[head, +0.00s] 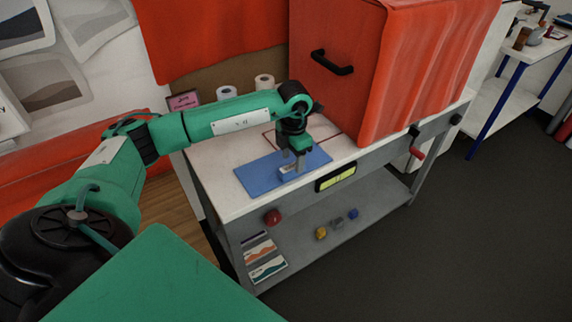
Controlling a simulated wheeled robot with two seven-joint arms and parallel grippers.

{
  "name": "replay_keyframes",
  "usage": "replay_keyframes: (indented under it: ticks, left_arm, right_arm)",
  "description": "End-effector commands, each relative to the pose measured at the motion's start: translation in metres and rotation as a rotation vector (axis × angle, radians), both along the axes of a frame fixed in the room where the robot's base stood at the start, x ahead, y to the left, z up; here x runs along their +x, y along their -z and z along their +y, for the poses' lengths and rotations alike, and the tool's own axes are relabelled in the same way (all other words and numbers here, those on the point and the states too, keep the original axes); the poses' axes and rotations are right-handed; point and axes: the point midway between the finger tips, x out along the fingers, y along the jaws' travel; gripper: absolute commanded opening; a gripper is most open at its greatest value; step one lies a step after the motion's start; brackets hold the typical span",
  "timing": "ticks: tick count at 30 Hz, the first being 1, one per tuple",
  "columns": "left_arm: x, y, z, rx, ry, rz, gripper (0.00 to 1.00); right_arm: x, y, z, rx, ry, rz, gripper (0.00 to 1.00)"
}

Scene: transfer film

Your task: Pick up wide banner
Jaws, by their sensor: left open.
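My left gripper (293,166) points down over a flat blue rectangular sheet (258,179) on the white worktop. Its two fingers are apart, and I see nothing held between them. The fingertips are at or just above the sheet's right half; I cannot tell whether they touch it. Nothing in view is clearly marked as the wide banner. Printed sheets with coloured waves (267,269) lie at the left end of the lower shelf, and larger prints (45,82) hang on the wall at left. My right gripper is not in view.
A large red box (335,70) with a black handle stands on the worktop (228,152) behind and right of the gripper. Two white rolls (264,82) stand at the back. Small coloured objects (337,222) sit on the lower shelf. Dark floor at right is clear.

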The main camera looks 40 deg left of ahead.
Motion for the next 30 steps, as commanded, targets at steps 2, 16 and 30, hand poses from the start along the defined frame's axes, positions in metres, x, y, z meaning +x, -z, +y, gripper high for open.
replay_keyframes:
  ticks: [2,16,30]
  left_arm:
    - [0.002,0.007,0.002,0.001,-0.002,0.004,0.55]
    - [0.006,0.048,0.004,-0.001,0.000,0.001,0.55]
    - [0.007,0.047,0.004,0.000,0.000,0.000,0.03]
  right_arm:
    - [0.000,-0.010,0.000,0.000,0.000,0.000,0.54]
    - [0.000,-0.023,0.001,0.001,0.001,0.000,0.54]
    - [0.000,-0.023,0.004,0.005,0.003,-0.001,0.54]
